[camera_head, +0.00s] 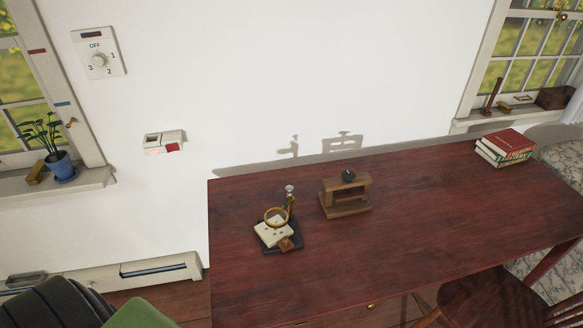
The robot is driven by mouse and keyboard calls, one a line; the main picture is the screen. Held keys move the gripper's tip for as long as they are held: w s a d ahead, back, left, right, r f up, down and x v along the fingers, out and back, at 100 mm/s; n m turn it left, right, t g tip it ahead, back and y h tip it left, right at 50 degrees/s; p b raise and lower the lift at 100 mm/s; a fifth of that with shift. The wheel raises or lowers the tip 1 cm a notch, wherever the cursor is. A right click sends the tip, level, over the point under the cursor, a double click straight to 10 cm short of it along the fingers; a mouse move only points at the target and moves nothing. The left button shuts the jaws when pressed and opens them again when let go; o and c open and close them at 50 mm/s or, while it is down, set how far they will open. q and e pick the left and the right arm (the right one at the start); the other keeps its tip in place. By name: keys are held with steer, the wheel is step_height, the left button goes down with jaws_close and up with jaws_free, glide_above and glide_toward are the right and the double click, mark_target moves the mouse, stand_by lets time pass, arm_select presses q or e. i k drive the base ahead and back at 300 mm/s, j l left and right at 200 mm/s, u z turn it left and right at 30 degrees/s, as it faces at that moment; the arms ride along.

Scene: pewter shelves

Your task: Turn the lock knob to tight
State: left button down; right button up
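A small stand with a brass ring (276,216) is on the left part of the dark red table (420,215). A pale round knob (290,188) tops its upright post. To its right is a wooden block frame (345,202) with a dark round knob (348,175) on top. I cannot tell which of these is the lock knob, and no "tight" marking is readable. A dial (99,60) marked OFF, 1, 2 and 3 is on the wall at the upper left. Neither of my grippers is in view.
Stacked books (505,146) lie at the table's far right. A wooden chair (495,295) is at the lower right. A potted plant (60,165) stands on the left windowsill. Most of the tabletop is clear. Black and green shapes fill the lower left corner.

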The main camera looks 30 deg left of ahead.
mark_target(289, 188)
steer(key=u, duration=1.05)
